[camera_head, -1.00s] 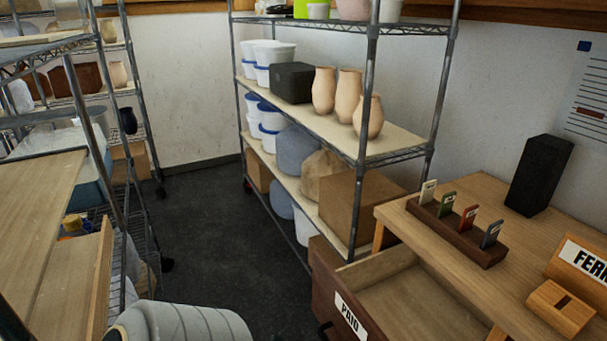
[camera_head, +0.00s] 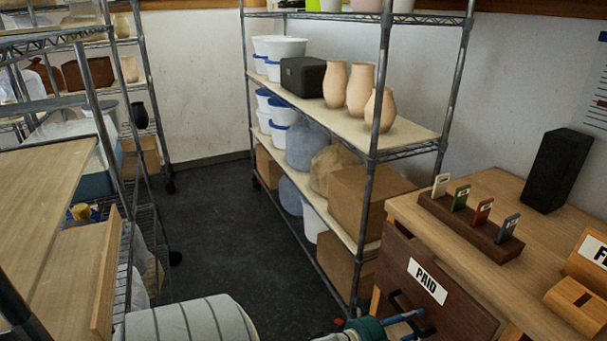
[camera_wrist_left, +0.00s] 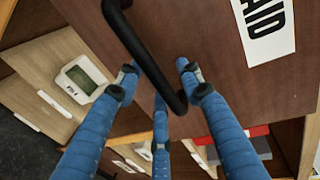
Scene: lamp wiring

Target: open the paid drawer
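The PAID drawer has a dark brown wooden front (camera_head: 455,312) with a white PAID label (camera_head: 428,281) and a black bar handle (camera_head: 402,300). Its front sits under the tabletop edge and no inside shows, so it looks shut. My left gripper (camera_head: 415,325) is at the handle, low in the head view. In the left wrist view my left gripper's blue fingers (camera_wrist_left: 158,78) are spread apart. The black handle (camera_wrist_left: 148,55) passes between them, and I cannot tell whether any finger touches it. The label (camera_wrist_left: 264,28) shows at upper right. My right gripper is not in view.
The desk (camera_head: 540,240) carries a dark holder (camera_head: 470,228) with several coloured tags, a black block (camera_head: 558,170) and a wooden sign. A wire shelf (camera_head: 372,158) with vases and tubs stands left of the desk. Dark floor (camera_head: 225,230) is clear between the shelves.

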